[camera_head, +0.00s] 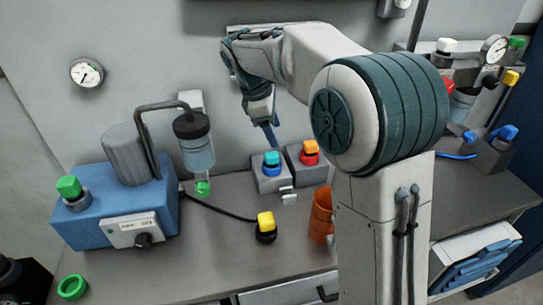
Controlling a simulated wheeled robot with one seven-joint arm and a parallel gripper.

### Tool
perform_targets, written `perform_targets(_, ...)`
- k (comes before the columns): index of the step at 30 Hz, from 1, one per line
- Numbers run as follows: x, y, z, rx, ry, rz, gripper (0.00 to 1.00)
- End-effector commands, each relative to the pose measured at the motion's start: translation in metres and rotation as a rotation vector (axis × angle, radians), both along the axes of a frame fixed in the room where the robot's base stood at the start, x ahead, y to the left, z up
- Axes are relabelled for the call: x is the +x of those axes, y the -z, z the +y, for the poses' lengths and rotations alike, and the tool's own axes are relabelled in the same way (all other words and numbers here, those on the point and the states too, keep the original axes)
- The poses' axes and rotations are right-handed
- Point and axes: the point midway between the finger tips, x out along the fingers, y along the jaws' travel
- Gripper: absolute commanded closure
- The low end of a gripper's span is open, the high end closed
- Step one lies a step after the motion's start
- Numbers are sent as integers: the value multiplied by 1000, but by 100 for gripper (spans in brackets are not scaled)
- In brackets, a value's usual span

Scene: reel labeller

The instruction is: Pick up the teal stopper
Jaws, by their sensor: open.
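The teal stopper (271,158) sits upright in a blue collar on a grey block (270,183) at the back middle of the bench. My gripper (272,137) hangs just above and slightly behind it in the picture, with its fingers pointing down. It looks empty, and the gap between the fingers is hard to make out from this side. I cannot tell whether the fingertips touch the stopper; it still rests in its collar.
An orange-red stopper (310,147) sits on a neighbouring grey block, close on the right. A yellow-capped piece (265,222) and an orange mug (321,217) stand in front. A blue machine (120,205) with a clear cylinder (197,155) is left.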

Motion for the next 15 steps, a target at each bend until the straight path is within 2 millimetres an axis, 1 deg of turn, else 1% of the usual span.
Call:
perform_targets(1,13,1,12,-21,-64,25,42)
perform_targets(3,25,3,24,-48,-142,55,42)
perform_targets(7,40,6,40,-84,-247,96,42)
perform_targets(11,47,9,47,-100,-296,118,42)
perform_targets(14,49,18,45,-105,-305,123,42)
perform_targets(15,49,23,43,-106,-305,125,42)
